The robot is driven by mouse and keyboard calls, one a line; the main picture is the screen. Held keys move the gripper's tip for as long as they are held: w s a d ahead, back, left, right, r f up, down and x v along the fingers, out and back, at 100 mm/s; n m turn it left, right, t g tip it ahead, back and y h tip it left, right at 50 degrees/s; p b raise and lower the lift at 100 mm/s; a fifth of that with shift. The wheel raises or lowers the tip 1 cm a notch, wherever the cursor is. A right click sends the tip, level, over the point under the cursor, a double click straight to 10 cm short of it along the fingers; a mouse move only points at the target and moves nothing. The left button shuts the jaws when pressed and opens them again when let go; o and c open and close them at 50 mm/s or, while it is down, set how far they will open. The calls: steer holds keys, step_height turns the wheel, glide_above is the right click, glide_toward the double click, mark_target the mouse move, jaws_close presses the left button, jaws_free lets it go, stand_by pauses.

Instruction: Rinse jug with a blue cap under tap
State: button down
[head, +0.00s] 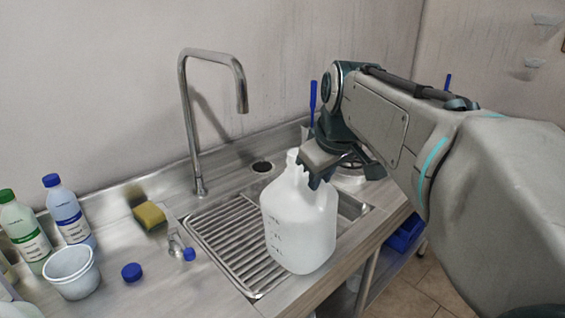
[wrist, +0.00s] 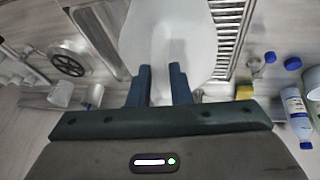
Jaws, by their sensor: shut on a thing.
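A white translucent jug (head: 298,228) hangs or stands upright over the ribbed drainboard (head: 232,245), right of the tap. Whether its base touches the drainboard I cannot tell. My gripper (head: 318,170) is shut on the jug near its neck and handle; in the wrist view the jug (wrist: 185,35) lies between the two fingers (wrist: 160,82). My gripper partly hides the jug's top. A loose blue cap (head: 132,271) lies on the counter at the left. The tap (head: 188,110) is a tall bent metal pipe with its spout pointing down, and no water shows.
A white cup (head: 72,272), a blue-capped bottle (head: 68,212) and a green-capped bottle (head: 24,232) stand at the left. A yellow sponge (head: 150,215) lies behind the cap. A blue crate (head: 404,234) is below the counter at right.

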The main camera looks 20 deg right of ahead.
steer(key=shift+r+p, duration=2)
steer(key=shift+r, duration=0.55)
